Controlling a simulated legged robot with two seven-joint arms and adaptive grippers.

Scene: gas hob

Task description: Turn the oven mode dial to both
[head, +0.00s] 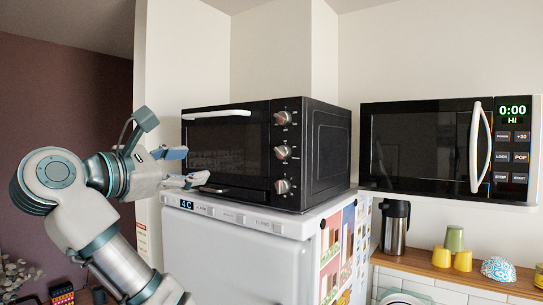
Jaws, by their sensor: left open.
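A black toaster oven (327,152) stands on top of a white fridge, its front turned partly left. Three round dials run down the right side of its front: a top dial (283,118), a middle dial (283,152) and a bottom dial (282,186). Their markings are too small to read, so I cannot tell which one sets the mode. My left gripper (187,167) is open and empty, in front of the oven's left side. It is apart from the dials, to their left. My right gripper is not in view.
The fridge (240,245) has a display along its top front edge. The oven's white door handle (216,115) is above my left gripper. A microwave (425,150) is at the right, above a counter with a steel flask (395,228) and cups (454,238). The space before the dials looks clear.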

